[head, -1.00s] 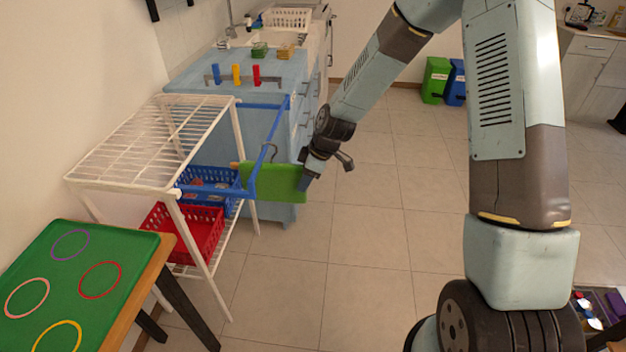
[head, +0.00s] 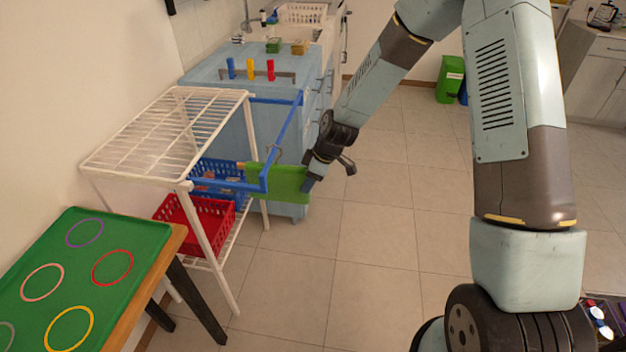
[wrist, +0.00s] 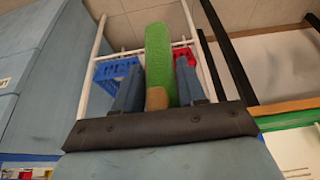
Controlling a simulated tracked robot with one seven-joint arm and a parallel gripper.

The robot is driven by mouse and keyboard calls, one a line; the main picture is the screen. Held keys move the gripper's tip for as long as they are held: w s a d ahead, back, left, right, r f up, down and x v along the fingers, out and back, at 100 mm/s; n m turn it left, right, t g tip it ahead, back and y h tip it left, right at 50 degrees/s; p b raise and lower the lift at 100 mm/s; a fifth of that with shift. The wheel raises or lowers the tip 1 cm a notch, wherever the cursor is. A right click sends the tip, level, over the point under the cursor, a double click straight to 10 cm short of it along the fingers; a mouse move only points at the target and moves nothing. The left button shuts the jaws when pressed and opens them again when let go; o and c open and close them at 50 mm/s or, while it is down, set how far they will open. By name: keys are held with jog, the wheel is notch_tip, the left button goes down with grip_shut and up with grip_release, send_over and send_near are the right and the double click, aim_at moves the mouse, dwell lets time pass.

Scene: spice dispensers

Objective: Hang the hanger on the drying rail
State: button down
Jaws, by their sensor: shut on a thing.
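The hanger carries a green cloth (head: 291,184) and has a small grey hook (head: 276,153) on top. My gripper (head: 313,178) holds it by its right end. In the wrist view the green cloth (wrist: 158,55) is clamped between my fingers (wrist: 158,88), with a tan wooden end (wrist: 157,98) showing. The blue drying rail (head: 284,138) sticks out from the white rack. The hook overlaps the rail's outer bar in the head view, and the cloth shows on both sides of the rail's near corner. I cannot tell whether the hook rests on the bar.
The white wire rack (head: 165,130) holds a blue basket (head: 208,180) and a red basket (head: 190,215) below. A green-topped table (head: 110,260) stands at the near left. A blue cabinet (head: 235,75) stands behind.

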jog(key=c, duration=0.6)
grip_release()
jog(key=shift+o, duration=0.2)
jog(key=shift+f, duration=0.1)
jog(key=s+d+r+m+t+h, duration=0.1)
jog(key=s+d+r+m, duration=0.1)
jog(key=d+r, duration=0.7)
jog(key=s+d+r+m+h, duration=0.15)
jog(key=d+r, duration=0.35)
jog(key=r, duration=0.7)
jog(key=s+d+r+m+t+h, duration=0.1)
jog(key=s+d+r+m+t, duration=0.1)
jog(key=s+d+r+m, duration=0.4)
jog(key=s+d+r+m+t+h, duration=0.1)
jog(key=s+d+r+m+t, duration=0.1)
jog(key=s+d+r+m, duration=0.5)
jog(key=s+d+r, duration=0.4)
jog(key=s, duration=0.4)
jog(key=shift+s+d, duration=0.2)
jog(key=shift+s, duration=0.1)
